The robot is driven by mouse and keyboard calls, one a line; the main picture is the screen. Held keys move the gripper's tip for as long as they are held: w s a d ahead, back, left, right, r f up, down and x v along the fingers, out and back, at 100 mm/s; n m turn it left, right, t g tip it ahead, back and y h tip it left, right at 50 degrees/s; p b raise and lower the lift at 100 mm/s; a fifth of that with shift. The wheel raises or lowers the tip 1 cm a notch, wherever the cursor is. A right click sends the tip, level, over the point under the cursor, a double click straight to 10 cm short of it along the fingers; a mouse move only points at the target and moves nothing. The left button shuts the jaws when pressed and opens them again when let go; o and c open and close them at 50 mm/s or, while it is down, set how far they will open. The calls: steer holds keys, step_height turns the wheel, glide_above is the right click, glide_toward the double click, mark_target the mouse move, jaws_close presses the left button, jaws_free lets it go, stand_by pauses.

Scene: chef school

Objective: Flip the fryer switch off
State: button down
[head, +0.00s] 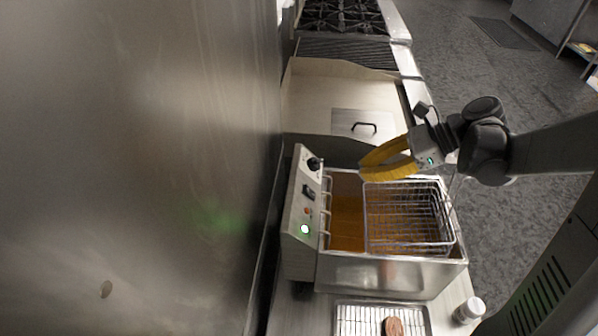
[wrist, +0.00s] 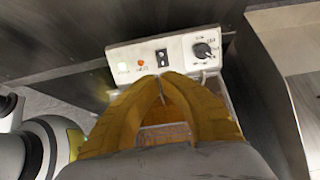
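The deep fryer (head: 392,272) is a steel box with a slanted control panel (head: 290,217) on its left. A black rocker switch (head: 308,192) sits mid-panel, between a black dial and two lamps. It also shows in the wrist view (wrist: 162,57), just beyond my fingertips. The green lamp (head: 304,229) glows; the small red-orange lamp (head: 307,211) is beside it. My gripper (head: 364,169) has yellow fingers that meet at the tips, with nothing between them. It hangs over the fryer's far side, right of the panel and apart from the switch. Which way the rocker is tipped is too small to tell.
A wire basket (head: 408,216) sits in the fryer's oil. A griddle (head: 315,105) with a handled plate and a stove lie beyond. A steel wall (head: 150,150) stands close on the left. A wire-rack tray (head: 358,319) and white-lidded shaker (head: 470,309) are in front.

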mark_target(309, 193)
steer(key=b+x, duration=0.4)
steer(key=x, duration=0.9)
steer(key=shift+s+a+f, duration=0.15)
steer(key=shift+a+f, duration=0.15)
steer(key=shift+a+f+b, duration=0.15)
steer(key=shift+b, duration=0.3)
steer(key=shift+a+p, duration=0.25)
steer(key=shift+p, duration=0.1)
steer(key=shift+r+h+p, duration=0.2)
steer(key=shift+h+p, duration=0.15)
steer(key=shift+h, duration=0.15)
steer(key=shift+f, duration=0.15)
steer(key=shift+a+f+b, duration=0.15)
steer(key=shift+b, duration=0.2)
